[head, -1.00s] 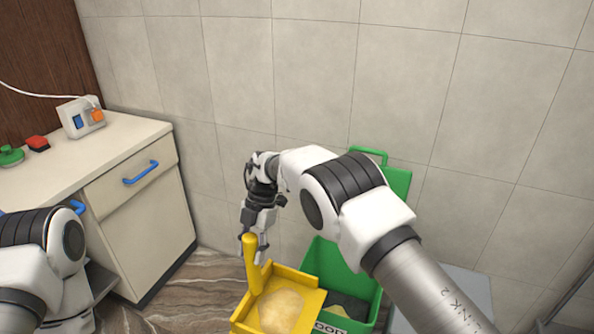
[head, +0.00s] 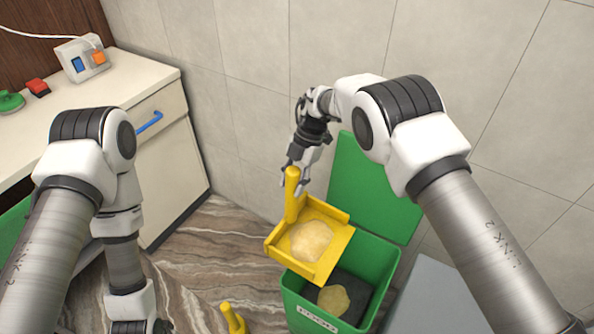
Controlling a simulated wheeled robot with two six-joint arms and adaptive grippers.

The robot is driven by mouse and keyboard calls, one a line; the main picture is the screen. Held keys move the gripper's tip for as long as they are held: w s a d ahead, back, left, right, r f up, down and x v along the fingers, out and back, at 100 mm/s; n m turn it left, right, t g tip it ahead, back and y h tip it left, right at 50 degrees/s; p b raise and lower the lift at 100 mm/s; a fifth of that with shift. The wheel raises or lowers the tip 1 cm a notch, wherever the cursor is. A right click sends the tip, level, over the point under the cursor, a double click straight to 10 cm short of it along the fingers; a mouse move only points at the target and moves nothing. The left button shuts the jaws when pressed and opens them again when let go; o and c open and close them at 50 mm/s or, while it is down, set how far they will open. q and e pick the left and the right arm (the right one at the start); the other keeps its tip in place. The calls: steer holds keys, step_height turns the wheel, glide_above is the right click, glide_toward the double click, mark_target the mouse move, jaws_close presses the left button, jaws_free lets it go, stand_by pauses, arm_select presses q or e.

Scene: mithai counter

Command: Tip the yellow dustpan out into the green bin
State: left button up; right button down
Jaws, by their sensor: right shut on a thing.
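The yellow dustpan (head: 340,243) is in the head view, right of centre, roughly level, with a pale, flattish lump (head: 311,240) lying in it. My right gripper (head: 303,185) is shut on its upright yellow handle (head: 291,197). The green bin (head: 372,304) stands below, its lid (head: 372,190) open against the wall. The dustpan hides the bin's back left part and appears above it. Inside the bin I see a dark surface and a pale yellowish piece (head: 333,299). My left arm hangs at the left; its gripper is out of the picture.
Another yellow object (head: 233,317) shows at the bottom edge, partly cut off. A counter (head: 130,82) with a blue-handled drawer stands left, bearing a socket box (head: 82,58). A grey panel (head: 425,295) is right of the bin.

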steer(key=s+d+f+n+t+y+b, duration=0.1)
steer(key=s+d+y+b, duration=0.4)
steer(key=d, duration=0.8)
steer(key=s+d+f+n+t+y+b, duration=0.2)
steer(key=s+d+y+b, duration=0.4)
steer(key=s+d, duration=0.6)
steer(key=d+f+t, duration=0.1)
steer(key=t, duration=0.1)
steer(key=shift+f+t, duration=0.15)
steer(key=shift+t, duration=0.25)
stand_by(2.0)
